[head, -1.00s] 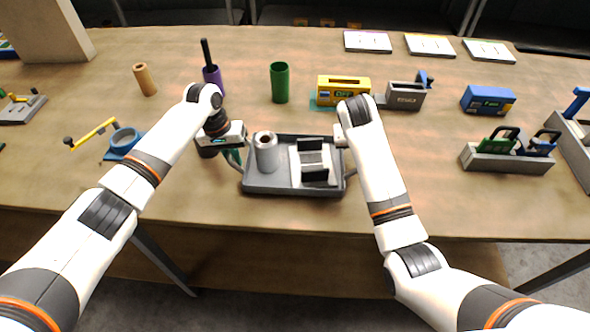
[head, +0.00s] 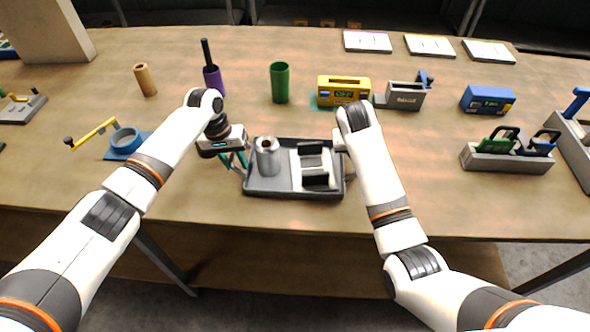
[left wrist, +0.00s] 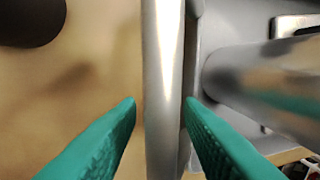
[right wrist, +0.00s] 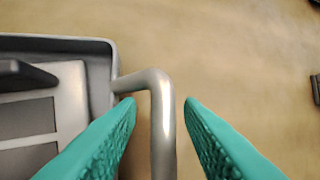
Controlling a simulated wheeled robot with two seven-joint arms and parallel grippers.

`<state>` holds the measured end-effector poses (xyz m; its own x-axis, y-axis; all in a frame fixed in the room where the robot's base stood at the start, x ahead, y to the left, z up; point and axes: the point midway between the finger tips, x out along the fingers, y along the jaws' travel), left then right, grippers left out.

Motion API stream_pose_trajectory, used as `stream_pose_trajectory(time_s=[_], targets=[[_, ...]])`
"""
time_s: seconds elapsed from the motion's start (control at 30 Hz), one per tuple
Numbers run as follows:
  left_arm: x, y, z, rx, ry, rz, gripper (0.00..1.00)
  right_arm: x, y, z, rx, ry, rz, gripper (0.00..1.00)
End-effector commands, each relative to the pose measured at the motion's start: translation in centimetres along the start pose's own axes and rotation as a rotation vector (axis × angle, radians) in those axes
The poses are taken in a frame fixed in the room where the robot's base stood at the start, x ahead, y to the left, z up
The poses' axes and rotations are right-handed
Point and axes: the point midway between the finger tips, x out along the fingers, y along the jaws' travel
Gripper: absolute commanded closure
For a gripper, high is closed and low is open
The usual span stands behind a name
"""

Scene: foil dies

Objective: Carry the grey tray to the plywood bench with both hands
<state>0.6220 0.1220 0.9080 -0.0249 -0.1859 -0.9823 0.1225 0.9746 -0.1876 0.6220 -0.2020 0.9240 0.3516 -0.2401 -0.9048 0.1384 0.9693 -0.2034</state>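The grey tray (head: 268,188) rests on the wooden bench top near its front edge, in the middle of the head view. It carries a grey cylinder (head: 268,158) and a pale block with black parts (head: 312,166). My left gripper (head: 238,160) is at the tray's left handle. In the left wrist view the handle bar (left wrist: 164,80) runs between the parted fingertips (left wrist: 162,102). My right gripper (head: 347,158) is at the right handle. In the right wrist view that handle (right wrist: 161,115) stands between the spread fingers (right wrist: 159,100), with gaps on both sides.
Behind the tray stand a green cup (head: 280,84), a purple cup (head: 213,80) and a yellow box (head: 342,90). A blue ring fixture (head: 125,140) lies left. A grey rack (head: 505,160) stands right. The bench (head: 420,205) is clear just right of the tray.

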Motion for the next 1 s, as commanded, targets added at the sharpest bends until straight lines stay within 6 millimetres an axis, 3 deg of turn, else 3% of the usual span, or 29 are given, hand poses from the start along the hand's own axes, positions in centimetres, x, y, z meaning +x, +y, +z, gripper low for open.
stream_pose_trajectory(time_s=[0.4, 0.6, 0.8, 1.0], targets=[[-8.0, 0.1, 0.1, 0.001, -0.006, 0.000, 0.66, 0.0, 0.0, 0.0, 0.000, 0.000, 0.000, 0.66], [-10.8, 0.0, 0.1, 0.001, -0.004, 0.000, 0.66, 0.0, 0.0, 0.0, 0.000, 0.000, 0.000, 0.66], [-11.7, 0.1, 0.0, 0.000, -0.001, 0.000, 0.66, -0.7, 0.0, 0.1, 0.000, -0.003, 0.001, 0.66], [-11.7, 0.1, 0.0, 0.000, -0.001, 0.000, 0.66, -4.3, 0.1, 0.2, 0.002, -0.006, 0.002, 0.66]])
